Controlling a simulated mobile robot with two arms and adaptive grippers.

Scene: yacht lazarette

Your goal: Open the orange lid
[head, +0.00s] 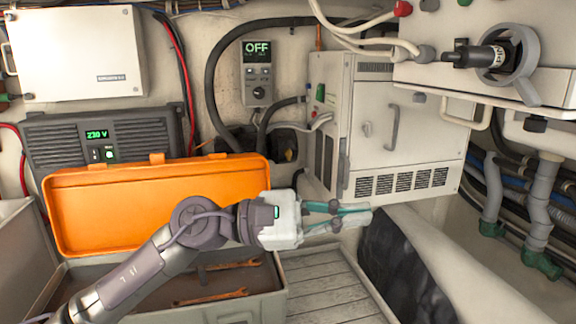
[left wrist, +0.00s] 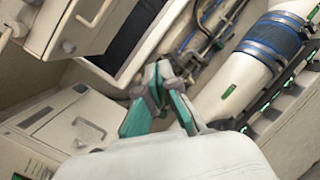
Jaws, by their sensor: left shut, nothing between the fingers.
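The orange lid (head: 150,205) stands raised at the back of a grey toolbox (head: 250,308) in the head view. The box is open, and orange wrenches (head: 212,297) lie inside it. My left arm crosses in front of the lid and the box. My left gripper (head: 368,212) is to the right of the lid, clear of it, pointing right. Its fingers are shut and empty. In the left wrist view the fingertips (left wrist: 163,70) come together with nothing between them. My right gripper is not in view.
A white cabinet (head: 380,130) stands behind my left gripper. A dark inverter (head: 103,143) stands behind the lid. A slatted floor (head: 325,285) lies right of the box. Pipes and blue hoses (head: 560,188) run along the right wall.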

